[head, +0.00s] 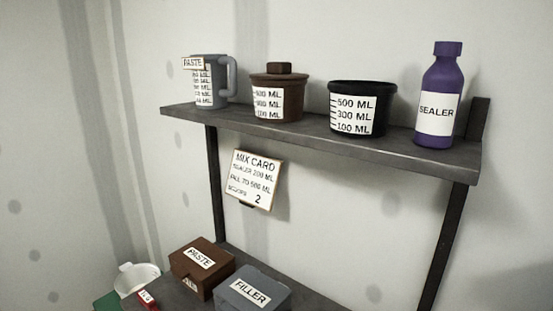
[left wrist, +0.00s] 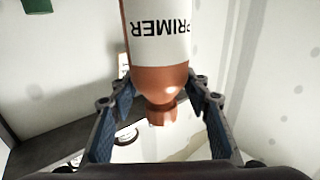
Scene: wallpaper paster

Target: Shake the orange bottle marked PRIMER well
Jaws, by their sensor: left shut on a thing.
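The orange bottle marked PRIMER (left wrist: 157,30) shows in the left wrist view, with its white label upside down in the picture and its neck and cap pointing towards the bottom of the picture. My left gripper (left wrist: 155,95) is shut on it, one blue-padded finger on each side near the bottle's shoulder. The bottle's far end is cut off by the top edge. Neither gripper nor the orange bottle shows in the head view.
In the head view, an upper shelf (head: 400,150) holds a grey jug (head: 209,88), a brown lidded pot (head: 266,102), a black tub (head: 358,112) and a purple SEALER bottle (head: 437,100). A mix card (head: 252,180) hangs below. PASTE (head: 201,268) and FILLER (head: 252,290) boxes stand lower.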

